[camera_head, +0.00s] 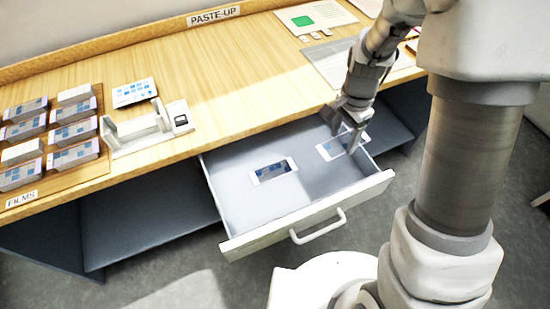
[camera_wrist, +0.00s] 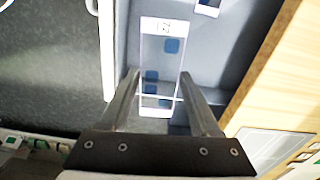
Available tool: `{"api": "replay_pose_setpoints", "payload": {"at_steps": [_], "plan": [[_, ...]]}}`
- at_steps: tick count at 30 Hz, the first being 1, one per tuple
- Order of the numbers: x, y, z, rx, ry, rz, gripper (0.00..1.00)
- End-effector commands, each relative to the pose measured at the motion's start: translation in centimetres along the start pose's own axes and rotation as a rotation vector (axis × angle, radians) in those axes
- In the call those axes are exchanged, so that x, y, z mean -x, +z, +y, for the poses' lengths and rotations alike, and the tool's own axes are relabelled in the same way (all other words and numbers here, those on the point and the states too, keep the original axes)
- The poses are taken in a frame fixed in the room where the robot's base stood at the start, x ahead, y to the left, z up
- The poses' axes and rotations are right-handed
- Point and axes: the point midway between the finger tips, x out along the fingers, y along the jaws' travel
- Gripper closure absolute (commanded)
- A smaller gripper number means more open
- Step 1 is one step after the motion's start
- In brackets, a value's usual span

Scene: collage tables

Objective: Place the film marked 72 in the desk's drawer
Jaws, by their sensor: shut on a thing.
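The film marked 72 (camera_wrist: 163,30) is a clear strip with blue squares and white ends. It is between the fingers of my gripper (camera_wrist: 161,76) in the wrist view, and the number shows at its far end. In the head view my gripper (camera_head: 344,130) reaches down into the open drawer (camera_head: 232,203) of the desk, with the film (camera_head: 331,150) at its fingertips in the right part. I cannot tell whether the film touches the drawer floor. Another film (camera_head: 273,170) lies flat in the drawer, left of it; its number is not readable.
The drawer front with its white handle (camera_head: 318,227) stands out from the desk (camera_head: 235,75). On the desktop are a board of stacked films (camera_head: 92,175) by the FILMS label, a white device (camera_head: 140,130), a PASTE-UP sign (camera_head: 213,16) and sheets. The drawer floor between the films is clear.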

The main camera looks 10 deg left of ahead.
Motion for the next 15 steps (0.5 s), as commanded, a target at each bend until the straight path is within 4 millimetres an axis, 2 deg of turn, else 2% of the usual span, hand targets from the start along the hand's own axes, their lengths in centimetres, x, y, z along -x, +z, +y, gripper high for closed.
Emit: {"api": "replay_pose_setpoints", "payload": {"at_steps": [1, 3, 9, 15], "plan": [[-1.1, 0.7, -0.2, -0.075, 0.000, 0.000, 0.89], [-1.8, 1.4, -0.3, -0.198, 0.000, -0.001, 0.89], [-3.4, 3.5, -0.7, -0.534, -0.001, -0.003, 0.89], [-4.3, 4.8, -0.8, -0.767, -0.001, -0.005, 0.89]]}}
